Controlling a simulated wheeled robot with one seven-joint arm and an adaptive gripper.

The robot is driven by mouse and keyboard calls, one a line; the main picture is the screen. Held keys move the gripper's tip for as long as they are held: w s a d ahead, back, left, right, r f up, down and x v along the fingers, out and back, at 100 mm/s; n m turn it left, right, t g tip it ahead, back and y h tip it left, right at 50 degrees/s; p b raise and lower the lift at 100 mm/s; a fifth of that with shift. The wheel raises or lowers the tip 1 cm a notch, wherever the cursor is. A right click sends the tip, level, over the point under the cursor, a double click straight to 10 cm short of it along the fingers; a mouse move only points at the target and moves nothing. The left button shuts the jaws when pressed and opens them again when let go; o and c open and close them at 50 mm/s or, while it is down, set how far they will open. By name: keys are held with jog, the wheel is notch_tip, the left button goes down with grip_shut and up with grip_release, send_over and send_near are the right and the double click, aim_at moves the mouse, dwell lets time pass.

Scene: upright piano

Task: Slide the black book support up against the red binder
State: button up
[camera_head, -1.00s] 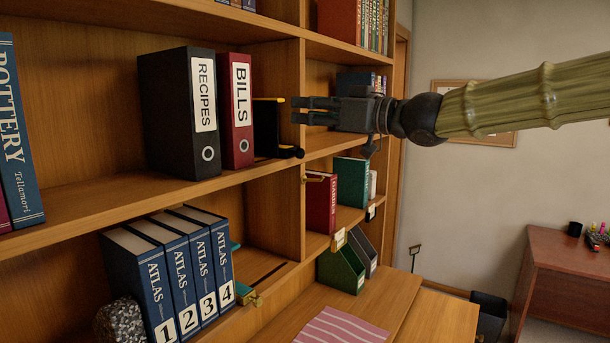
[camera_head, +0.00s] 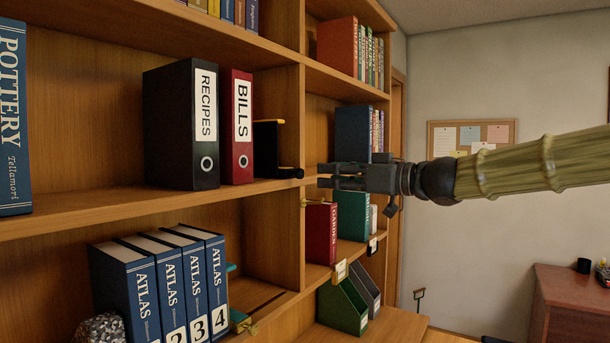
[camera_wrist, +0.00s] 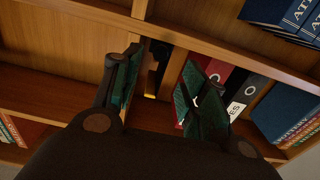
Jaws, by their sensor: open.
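The black book support (camera_head: 266,148) stands on the middle shelf, to the right of the red BILLS binder (camera_head: 237,125). It has a yellow top edge and a low base with a dark knob at the front. A narrow dark gap seems to lie between support and binder. My gripper (camera_head: 320,175) is open and empty, in front of the shelf and right of the support, near the height of its base. In the wrist view, the support (camera_wrist: 153,75) shows between the open fingers, partly hidden, and the red binder (camera_wrist: 213,80) shows beyond the right finger.
The black RECIPES binder (camera_head: 181,125) stands left of the red binder. A vertical divider (camera_head: 291,110) rises just right of the support. Open room lies to the right.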

aim_at(302, 173)
jog(key=shift+x, duration=3.9)
grip_shut()
